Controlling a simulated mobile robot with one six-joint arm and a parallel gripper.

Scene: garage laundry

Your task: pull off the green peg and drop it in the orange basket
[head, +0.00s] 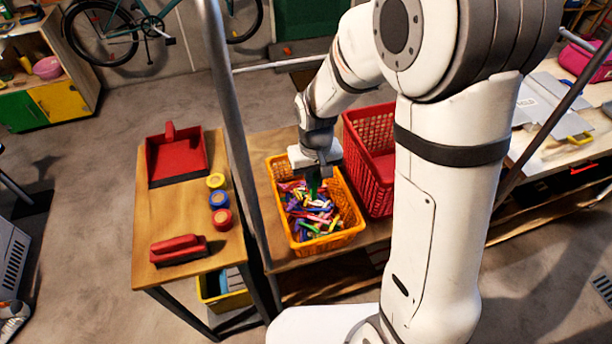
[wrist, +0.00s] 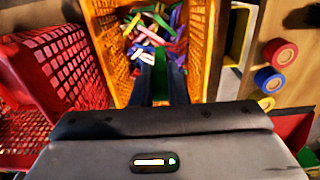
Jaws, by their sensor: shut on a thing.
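The orange basket (head: 346,207) stands on the wooden table and holds many coloured pegs. It also shows at the top of the wrist view (wrist: 201,45). My gripper (head: 318,176) points down over the back part of the basket. In the wrist view its dark fingers (wrist: 160,72) reach over the pegs. The gripper is shut on the green peg (head: 315,184), which shows as a small dark green piece below the fingers. The fingers hide most of it, and I cannot tell whether it touches the pegs beneath.
A red basket (head: 362,130) stands close beside the orange one. A side table on the left holds a red dustpan (head: 177,157), a red brush (head: 178,248) and several round rolls (head: 219,199). A grey upright pole (head: 232,110) stands between the tables.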

